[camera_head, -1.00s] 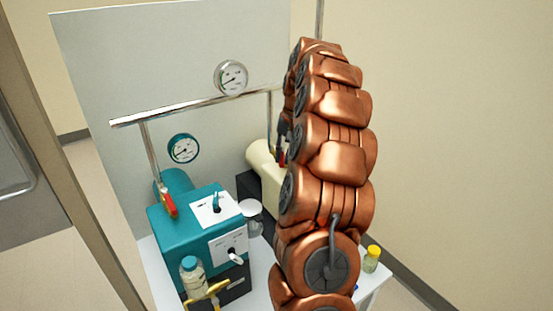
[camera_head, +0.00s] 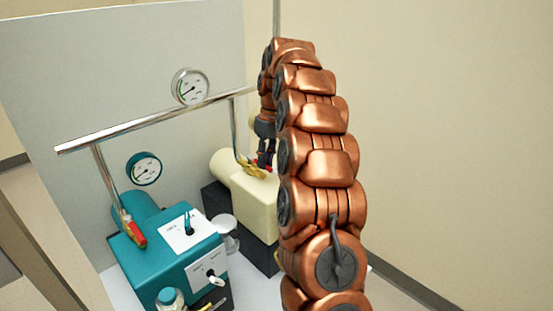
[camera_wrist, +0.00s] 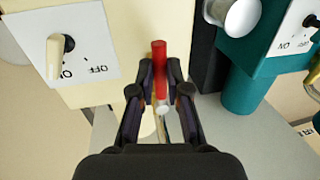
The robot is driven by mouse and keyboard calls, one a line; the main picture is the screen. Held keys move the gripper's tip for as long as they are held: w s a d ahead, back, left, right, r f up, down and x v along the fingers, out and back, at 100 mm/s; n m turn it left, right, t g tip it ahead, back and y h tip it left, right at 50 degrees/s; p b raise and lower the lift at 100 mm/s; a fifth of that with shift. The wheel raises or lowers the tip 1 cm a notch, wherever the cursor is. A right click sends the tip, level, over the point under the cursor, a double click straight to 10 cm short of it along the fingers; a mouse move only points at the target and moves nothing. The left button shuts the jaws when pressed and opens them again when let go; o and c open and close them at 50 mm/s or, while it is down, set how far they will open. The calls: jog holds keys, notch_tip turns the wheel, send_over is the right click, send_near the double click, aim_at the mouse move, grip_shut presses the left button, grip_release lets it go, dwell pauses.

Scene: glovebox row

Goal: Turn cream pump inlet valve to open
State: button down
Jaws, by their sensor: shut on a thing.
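The cream pump (camera_head: 256,208) stands behind and right of the teal pump in the head view, partly hidden by my arm. Its brass inlet valve (camera_head: 250,168) sits at the foot of a steel pipe above the pump. In the wrist view, the valve's red handle (camera_wrist: 158,55) lies between my fingertips, along the line of the fingers. My gripper (camera_wrist: 158,77) is shut on this handle. It also shows small and dark beside the valve in the head view (camera_head: 267,152). The wrist view shows the cream pump body (camera_wrist: 128,35) too.
The teal pump (camera_head: 155,262) stands at the front left, with a red-handled valve (camera_head: 133,232) on its pipe. A steel pipe (camera_head: 150,120) crosses above both pumps. Gauges (camera_head: 190,88) are on the grey panel behind. A cream knob (camera_wrist: 55,55) marked ON and OFF is near my gripper.

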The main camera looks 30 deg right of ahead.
jog(key=shift+r, duration=0.1)
dwell(0.3)
jog(key=c, duration=1.2)
grip_release()
jog(key=shift+o, duration=0.2)
